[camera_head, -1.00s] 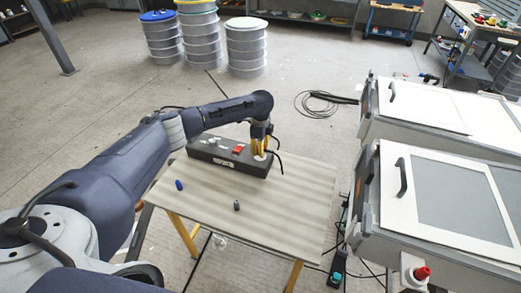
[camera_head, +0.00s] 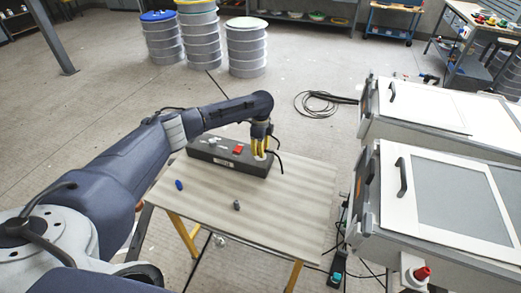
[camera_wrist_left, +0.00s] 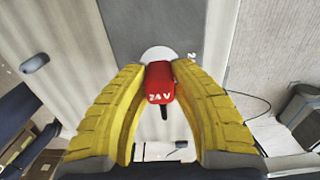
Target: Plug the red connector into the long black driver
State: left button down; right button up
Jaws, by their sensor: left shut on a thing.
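The long black driver (camera_head: 228,163) is a dark box lying along the back of the small table. My left gripper (camera_head: 260,155) is over its right end, pointing down. In the left wrist view, the yellow fingers of my left gripper (camera_wrist_left: 160,88) are shut on the red connector (camera_wrist_left: 160,80), marked "24 V". A round white disc (camera_wrist_left: 155,53) on the driver shows just behind the connector. I cannot tell whether the connector is seated in it. The fingers hide the connector in the head view. My right gripper is not in view.
A blue plug (camera_head: 179,184) and a dark grey plug (camera_head: 236,205) lie on the table (camera_head: 285,215). The front of the table is mostly clear.

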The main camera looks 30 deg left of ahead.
pick_arm(q)
jog(key=shift+f, duration=0.5)
jog(key=c, duration=1.1)
grip_release()
jog(key=shift+r, duration=0.15)
notch_tip(320, 180, up, 12)
jog(key=shift+f, duration=0.15)
jog(key=shift+a, duration=0.1)
